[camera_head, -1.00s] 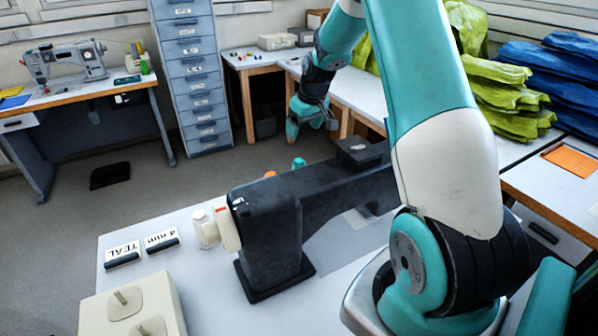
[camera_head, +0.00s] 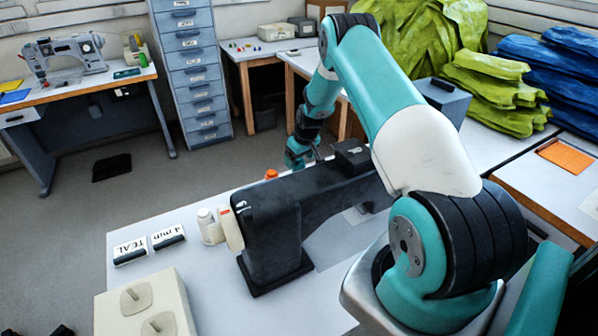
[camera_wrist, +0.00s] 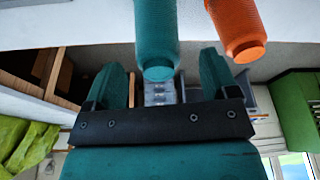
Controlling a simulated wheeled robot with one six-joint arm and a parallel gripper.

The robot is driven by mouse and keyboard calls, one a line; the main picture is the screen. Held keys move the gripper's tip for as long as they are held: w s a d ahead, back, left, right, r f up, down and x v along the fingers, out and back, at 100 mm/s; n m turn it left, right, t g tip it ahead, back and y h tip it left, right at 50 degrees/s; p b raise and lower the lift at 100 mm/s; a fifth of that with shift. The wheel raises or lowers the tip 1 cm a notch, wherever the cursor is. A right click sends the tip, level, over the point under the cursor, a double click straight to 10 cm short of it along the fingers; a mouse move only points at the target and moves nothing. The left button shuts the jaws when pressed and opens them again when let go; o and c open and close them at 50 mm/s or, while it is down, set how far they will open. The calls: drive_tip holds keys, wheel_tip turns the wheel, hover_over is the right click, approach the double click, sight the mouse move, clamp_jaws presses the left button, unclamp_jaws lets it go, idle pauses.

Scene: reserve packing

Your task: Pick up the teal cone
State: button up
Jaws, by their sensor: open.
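The teal cone (camera_wrist: 156,40) shows in the wrist view, hanging from the top edge in what looks like an upside-down picture. It lies between the two fingers of my gripper (camera_wrist: 161,72), with space on both sides. My gripper is open and nothing is clamped. In the head view my gripper (camera_head: 301,153) is low behind the black machine arm, and I cannot make out the teal cone there. The orange cone (camera_wrist: 238,28) stands beside the teal one in the wrist view; its top (camera_head: 271,174) shows in the head view.
A large black machine (camera_head: 270,235) stands on the white table (camera_head: 190,262), between the head camera and the cones. Green bags (camera_head: 495,90) are piled at right.

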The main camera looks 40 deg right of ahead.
drive_tip(key=shift+p+x, duration=0.5)
drive_tip(key=shift+x, duration=1.25)
drive_tip(key=shift+w+r, duration=0.1)
drive_tip(key=c, duration=1.1)
